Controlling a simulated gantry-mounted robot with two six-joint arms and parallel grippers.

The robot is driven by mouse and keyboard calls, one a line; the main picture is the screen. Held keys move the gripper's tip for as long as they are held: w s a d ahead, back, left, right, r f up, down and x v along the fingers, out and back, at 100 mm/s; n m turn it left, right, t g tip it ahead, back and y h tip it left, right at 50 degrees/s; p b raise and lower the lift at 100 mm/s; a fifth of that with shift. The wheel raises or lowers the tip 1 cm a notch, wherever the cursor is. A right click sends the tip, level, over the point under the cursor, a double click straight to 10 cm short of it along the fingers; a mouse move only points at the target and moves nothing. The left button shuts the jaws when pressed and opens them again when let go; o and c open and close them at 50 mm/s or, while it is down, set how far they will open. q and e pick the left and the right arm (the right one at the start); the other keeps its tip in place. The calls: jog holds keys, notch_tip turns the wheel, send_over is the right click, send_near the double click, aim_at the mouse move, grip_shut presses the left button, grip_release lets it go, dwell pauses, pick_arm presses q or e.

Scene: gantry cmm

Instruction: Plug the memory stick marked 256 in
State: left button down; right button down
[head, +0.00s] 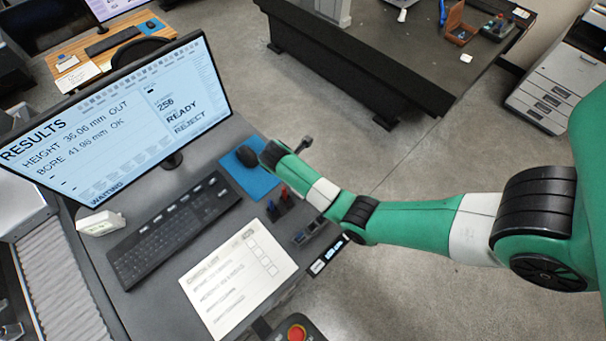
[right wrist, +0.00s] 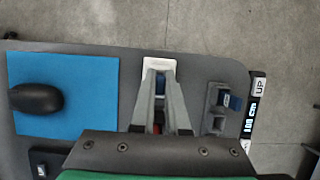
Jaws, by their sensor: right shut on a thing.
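My right gripper (right wrist: 159,76) shows in the right wrist view. A white piece lies just beyond the fingertips, and a red thing (right wrist: 157,128) shows between the fingers. The grey socket block (right wrist: 217,97) stands to the right, apart from the held stick; a blue piece and a dark square opening show on it. My left gripper is not in view.
The monitor (head: 120,110) shows 256, READY, REJECT and WAITING. A keyboard (head: 172,230), paper checklist (head: 230,280), blue mat (right wrist: 85,120) and black mouse (right wrist: 35,98) occupy the desk. A small dark stand with red bits (head: 280,206) is near the block. The desk edge lies just beyond.

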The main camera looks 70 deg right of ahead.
jog(key=shift+f+b, duration=0.45)
jog(key=shift+f, duration=0.25)
jog(key=c, duration=0.8)
grip_release()
jog(key=shift+c, duration=0.2)
jog(key=shift+r, duration=0.15)
